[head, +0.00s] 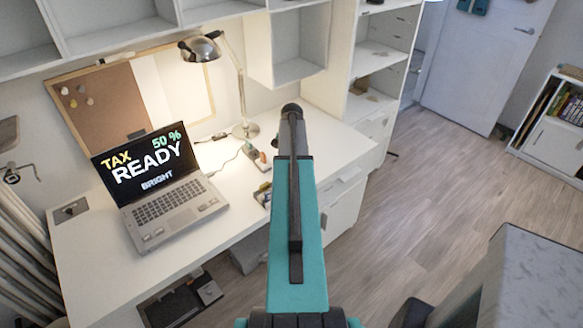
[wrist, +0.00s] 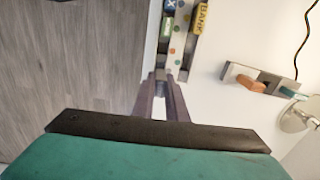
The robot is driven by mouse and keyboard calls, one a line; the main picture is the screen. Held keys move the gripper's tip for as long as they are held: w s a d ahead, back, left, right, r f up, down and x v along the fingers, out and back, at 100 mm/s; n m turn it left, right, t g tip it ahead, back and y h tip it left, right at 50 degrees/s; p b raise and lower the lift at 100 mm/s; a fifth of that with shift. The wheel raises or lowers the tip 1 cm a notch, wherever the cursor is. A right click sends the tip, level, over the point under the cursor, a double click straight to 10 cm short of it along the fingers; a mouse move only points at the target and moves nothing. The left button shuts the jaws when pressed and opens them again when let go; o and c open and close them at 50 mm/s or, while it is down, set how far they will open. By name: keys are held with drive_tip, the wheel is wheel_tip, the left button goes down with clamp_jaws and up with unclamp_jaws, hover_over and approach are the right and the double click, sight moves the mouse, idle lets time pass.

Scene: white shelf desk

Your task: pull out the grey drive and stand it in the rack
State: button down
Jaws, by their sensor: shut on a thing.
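In the wrist view, my gripper (wrist: 164,78) points at the near end of the rack (wrist: 179,48), a pale strip with coloured dots. The fingers are closed in on a small light-grey piece, which I take for the grey drive; it is mostly hidden between them. Whether it touches the rack I cannot tell. Labels stand along the rack: a yellow one reading BANK (wrist: 202,18), a green one (wrist: 167,28) and a blue one (wrist: 170,5). In the head view my arm hides the fingertips, and part of the rack (head: 262,194) shows left of it.
A grey hub (wrist: 241,71) with an orange drive (wrist: 257,84) and a teal piece (wrist: 291,93) lies right of the rack in the wrist view. The laptop (head: 160,190) shows "TAX READY 50% BRIGHT". A lamp (head: 203,47) stands behind. The desk's edge borders open floor.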

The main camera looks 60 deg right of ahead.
drive_tip(key=shift+f, duration=0.6)
drive_tip(key=shift+f+b, duration=1.05)
drive_tip(key=shift+f, duration=1.05)
idle(2.3)
drive_tip(key=c, duration=1.7)
unclamp_jaws()
drive_tip(key=shift+r, duration=0.15)
drive_tip(key=shift+s+r+b, duration=0.1)
drive_tip(key=shift+r+b, duration=1.5)
drive_tip(key=shift+r, duration=5.25)
